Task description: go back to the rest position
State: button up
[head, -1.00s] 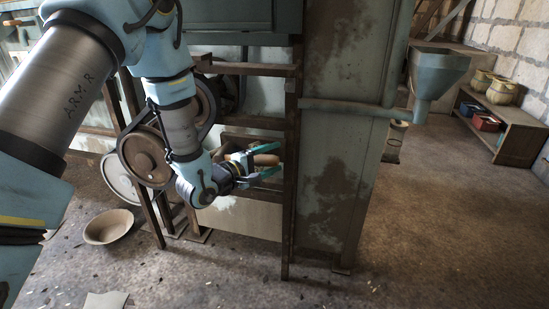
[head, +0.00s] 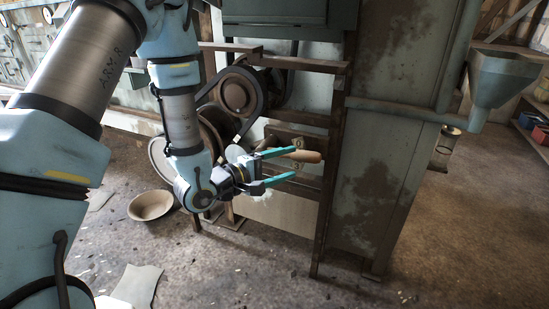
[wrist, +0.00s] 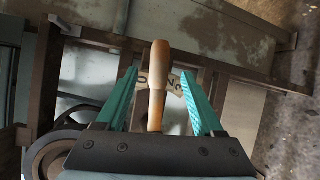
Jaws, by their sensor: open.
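My gripper (head: 281,168) is open in the head view, its two teal fingers apart and pointing right toward the machine. A wooden handle (head: 305,156) shows just beyond the fingers, by a plate with markings (head: 297,142). In the wrist view the handle (wrist: 159,75) stands between the open fingers (wrist: 160,100) in the picture, with gaps on both sides. The marked plate (wrist: 175,83) is partly hidden behind the handle. I cannot tell how far the handle is from the fingers in depth.
The belt and pulleys (head: 236,97) are behind my arm. A rusty post (head: 334,170) and cabinet (head: 385,185) stand to the right, with a hopper (head: 498,80) beyond. A bowl (head: 151,205) and a pale sheet (head: 137,286) lie on the floor. Open floor lies at front right.

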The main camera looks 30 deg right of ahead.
jog(key=w+a+m+t+y, duration=0.2)
jog(key=w+a+t+y, duration=0.5)
jog(key=w+a, duration=0.75)
jog(key=w+a+m+g+y, duration=0.15)
jog(key=a+y, duration=0.55)
jog(key=a, duration=0.8)
jog(key=s+a+r+g+y, duration=0.1)
jog(key=s+a+r+g, duration=0.1)
jog(key=s+a, duration=0.35)
jog(key=s+a+r+g+y, duration=0.1)
jog(key=s+a+r+g, duration=0.15)
jog(key=s+a, duration=0.35)
notch_tip(320, 180, up, 21)
jog(key=w+p, duration=0.1)
jog(key=p, duration=2)
jog(key=shift+a+f+p, duration=0.15)
jog(key=shift+a+p, duration=0.05)
jog(key=shift+p, duration=0.1)
jog(key=shift+w+m, duration=0.1)
jog(key=shift+m, duration=0.15)
